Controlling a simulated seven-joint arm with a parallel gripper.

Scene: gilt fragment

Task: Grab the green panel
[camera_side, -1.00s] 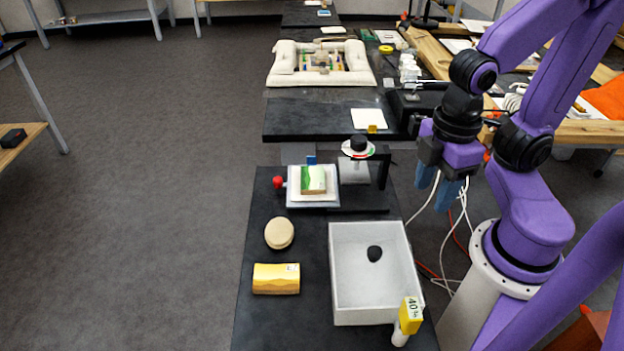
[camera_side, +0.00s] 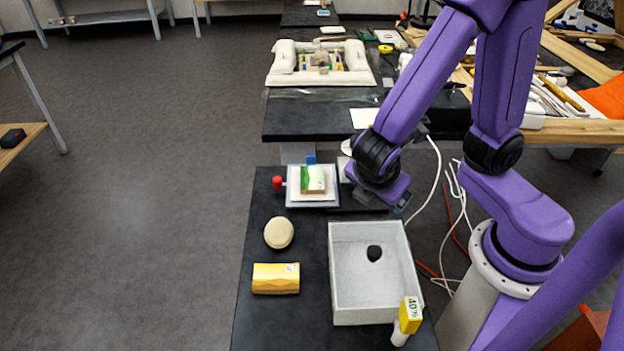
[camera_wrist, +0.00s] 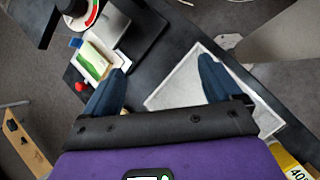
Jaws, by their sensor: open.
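The green panel (camera_side: 313,180) is a small block with a green and cream face. It lies on a white square plate (camera_side: 298,202) near the far end of the black table. In the wrist view the green panel (camera_wrist: 93,58) shows at upper left, beyond the left fingertip. My gripper (camera_wrist: 163,67) is open, with its two blue fingers wide apart and nothing between them. In the side view my wrist is to the right of the plate, and the fingers are hidden there.
A red knob (camera_side: 278,182) sits by the plate. A dark stand (camera_wrist: 140,28) rises close to the panel.

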